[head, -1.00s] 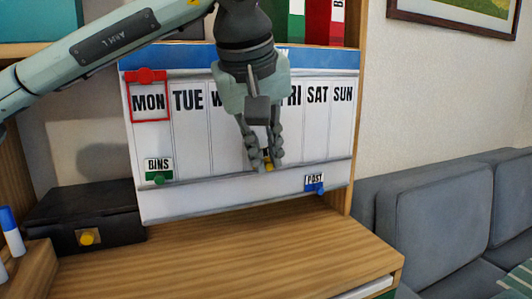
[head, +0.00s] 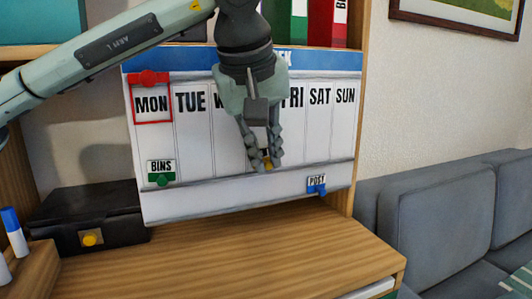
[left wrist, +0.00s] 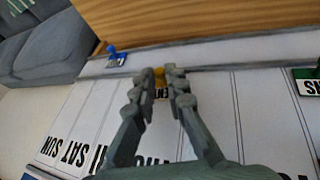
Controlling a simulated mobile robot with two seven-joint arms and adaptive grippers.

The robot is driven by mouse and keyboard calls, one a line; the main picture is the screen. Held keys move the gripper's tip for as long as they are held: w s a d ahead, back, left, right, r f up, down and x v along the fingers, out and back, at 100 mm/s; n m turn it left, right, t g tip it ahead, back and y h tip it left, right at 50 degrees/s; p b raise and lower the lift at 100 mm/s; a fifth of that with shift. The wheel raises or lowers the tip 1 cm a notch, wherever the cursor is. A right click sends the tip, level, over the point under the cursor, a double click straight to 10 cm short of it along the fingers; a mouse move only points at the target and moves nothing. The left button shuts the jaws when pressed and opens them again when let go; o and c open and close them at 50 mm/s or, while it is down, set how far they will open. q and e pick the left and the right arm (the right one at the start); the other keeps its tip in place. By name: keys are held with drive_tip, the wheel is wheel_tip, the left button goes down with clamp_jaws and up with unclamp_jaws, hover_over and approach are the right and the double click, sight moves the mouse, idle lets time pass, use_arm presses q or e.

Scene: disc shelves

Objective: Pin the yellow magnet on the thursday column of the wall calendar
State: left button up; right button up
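The wall calendar (head: 196,138) is a white board with a blue top strip and day columns from MON to SUN. It shows upside down in the left wrist view (left wrist: 250,110). My left gripper (head: 267,163) is at the lower end of the column between WED and FRI, whose heading it hides. Its fingers (left wrist: 161,72) are closed in on both sides of the yellow magnet (left wrist: 159,72). A small lettered card shows below the magnet, between the fingers. The magnet also shows in the head view (head: 267,165). Whether it touches the board I cannot tell. My right gripper is out of view.
A green magnet (head: 161,180) holds a BINS card at lower left; a blue magnet (head: 318,189) holds a POST card at lower right. A red frame (head: 149,78) surrounds MON. A black box (head: 85,215) stands left of the clear wooden desk top (head: 240,245).

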use_arm(q)
drive_tip(key=o, duration=0.5)
drive_tip(key=shift+r, duration=0.1)
drive_tip(key=v, duration=1.2)
